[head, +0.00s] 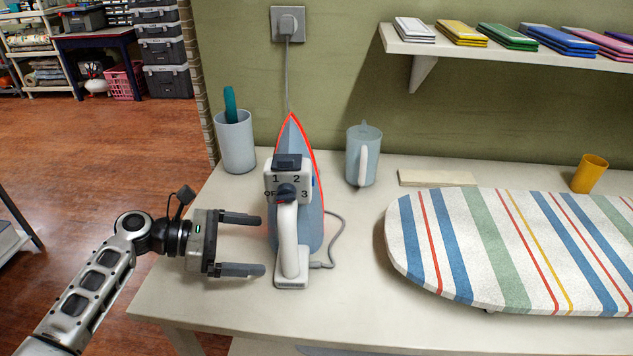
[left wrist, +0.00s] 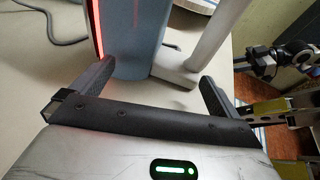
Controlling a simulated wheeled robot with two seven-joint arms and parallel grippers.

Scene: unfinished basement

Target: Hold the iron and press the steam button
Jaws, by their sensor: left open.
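The iron stands upright on its heel on the table, its blue-grey body (head: 312,215) edged in red. Its white handle (head: 288,240) faces me. A dial (head: 286,192) marked OFF, 1, 2, 3 sits above the handle, with a dark button (head: 287,161) on top. My left gripper (head: 262,245) is open just left of the handle, its fingers pointing at it and nothing between them. In the left wrist view the iron's body (left wrist: 138,35) and handle (left wrist: 208,40) show beyond the open fingertips. What seems my right arm (left wrist: 285,65) shows at that view's right; its jaws are unclear.
The iron's cord (head: 335,240) runs toward the wall socket (head: 288,24). A cup with a teal item (head: 235,145) and a light-blue jug (head: 362,160) stand behind. The striped ironing board (head: 500,250) fills the right. The table's front left corner is clear.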

